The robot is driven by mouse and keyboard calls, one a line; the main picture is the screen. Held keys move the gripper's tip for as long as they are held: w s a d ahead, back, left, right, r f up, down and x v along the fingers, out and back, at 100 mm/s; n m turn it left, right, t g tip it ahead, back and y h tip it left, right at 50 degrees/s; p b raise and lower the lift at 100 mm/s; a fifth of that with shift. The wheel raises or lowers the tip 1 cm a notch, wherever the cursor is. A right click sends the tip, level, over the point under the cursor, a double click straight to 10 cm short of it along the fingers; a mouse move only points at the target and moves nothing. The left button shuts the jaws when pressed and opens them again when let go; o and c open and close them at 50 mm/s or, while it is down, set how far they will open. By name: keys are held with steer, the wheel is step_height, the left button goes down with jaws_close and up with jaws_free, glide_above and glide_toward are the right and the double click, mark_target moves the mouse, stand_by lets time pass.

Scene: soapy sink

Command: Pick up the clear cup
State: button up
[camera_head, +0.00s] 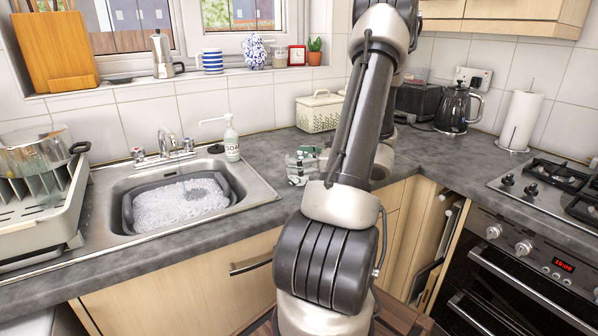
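I cannot make out the clear cup for certain. A faint bluish, see-through shape (198,192) shows in the white suds of the grey basin (127,212), which sits in the steel sink (256,190). It is too small to tell what it is. My arm stands in the middle of the view and hides part of the counter behind it.
A soap bottle (231,143) and tap (167,142) stand behind the sink. A dish rack (60,215) with a pot stands at the left. A cream bin (319,112), black kettle (453,110), paper roll (521,121) and hob (545,190) are further right. The counter's front strip is clear.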

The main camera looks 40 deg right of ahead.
steer(key=c, duration=0.7)
